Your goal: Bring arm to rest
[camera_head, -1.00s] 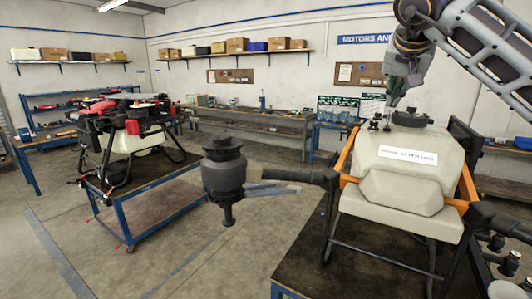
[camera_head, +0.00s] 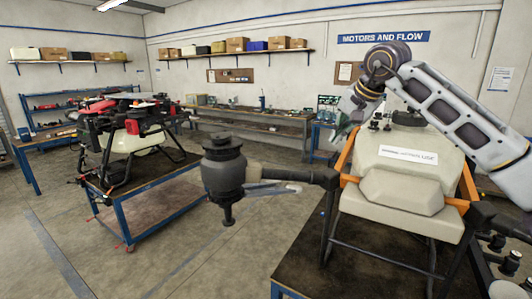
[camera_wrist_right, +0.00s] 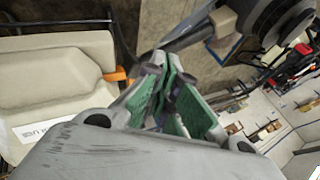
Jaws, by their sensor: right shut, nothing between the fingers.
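My right arm comes in from the right and reaches over the large spray drone's cream tank (camera_head: 408,165). My right gripper (camera_head: 343,130) is at the tank's upper left, beside the small fittings on its top, and is small and partly blurred there. In the right wrist view the green-padded fingers (camera_wrist_right: 168,85) are shut with nothing between them. The tank also shows in that view at the left (camera_wrist_right: 60,70). My left gripper is not in view.
A black drone arm with a motor (camera_head: 222,168) sticks out left from the orange-braced frame. Another drone (camera_head: 130,140) stands on a blue-framed cart (camera_head: 160,205) at left. Workbenches (camera_head: 250,125) line the back wall. The floor between cart and near table is clear.

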